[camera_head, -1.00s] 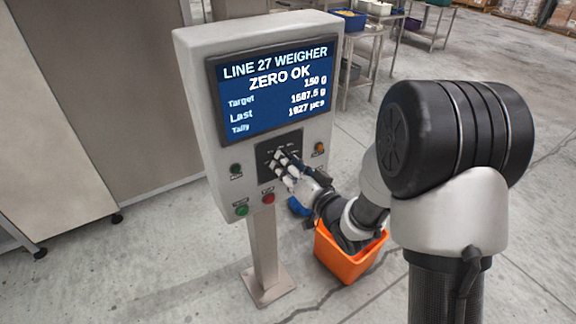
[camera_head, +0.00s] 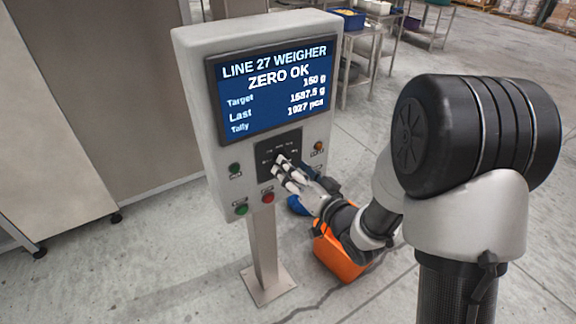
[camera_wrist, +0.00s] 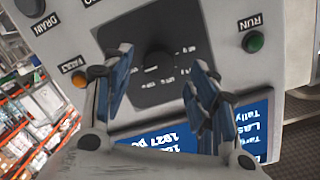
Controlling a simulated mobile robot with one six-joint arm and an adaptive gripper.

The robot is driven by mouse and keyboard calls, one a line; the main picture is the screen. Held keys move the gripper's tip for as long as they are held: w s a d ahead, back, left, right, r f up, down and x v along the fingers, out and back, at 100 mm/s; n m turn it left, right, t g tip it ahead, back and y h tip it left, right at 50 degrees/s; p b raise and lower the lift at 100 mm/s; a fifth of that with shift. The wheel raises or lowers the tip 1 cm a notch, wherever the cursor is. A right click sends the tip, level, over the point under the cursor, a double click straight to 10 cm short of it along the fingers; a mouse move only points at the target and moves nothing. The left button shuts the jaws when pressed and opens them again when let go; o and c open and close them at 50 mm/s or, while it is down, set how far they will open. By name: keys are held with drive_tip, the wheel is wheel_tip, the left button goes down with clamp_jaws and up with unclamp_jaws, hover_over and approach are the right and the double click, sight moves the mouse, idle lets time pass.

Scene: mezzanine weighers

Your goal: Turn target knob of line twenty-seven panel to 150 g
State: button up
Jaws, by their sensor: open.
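The line 27 weigher panel (camera_head: 186,85) is a grey box on a post. Its screen (camera_head: 270,120) reads "ZERO OK", Target 150 g. The dark target knob (camera_wrist: 157,64) sits on a black dial plate (camera_head: 267,151) with white marks below the screen. In the head view my fingers partly cover the knob. My gripper (camera_head: 283,172) is in front of the dial plate. In the wrist view my gripper (camera_wrist: 160,68) is open, one finger on each side of the knob, with visible gaps. The knob's pointer is too dark to read.
Steel tables (camera_head: 362,45) stand behind.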

drive_tip(key=shift+v, duration=2.3)
drive_tip(key=s+d+r+g+h, duration=0.1)
drive_tip(key=s+d+r+h, duration=0.1)
drive_tip(key=d+h, duration=0.3)
drive_tip(key=s+d+r+g+h, duration=0.2)
drive_tip(key=d+r+h, duration=0.15)
drive_tip(key=d, duration=0.35)
drive_tip(key=s+g+h, duration=0.1)
drive_tip(key=s+g, duration=0.5)
drive_tip(key=s, duration=1.7)
drive_tip(key=shift+s+d+r, duration=0.2)
drive_tip(key=shift+d+r, duration=0.05)
drive_tip(key=shift+r, duration=0.25)
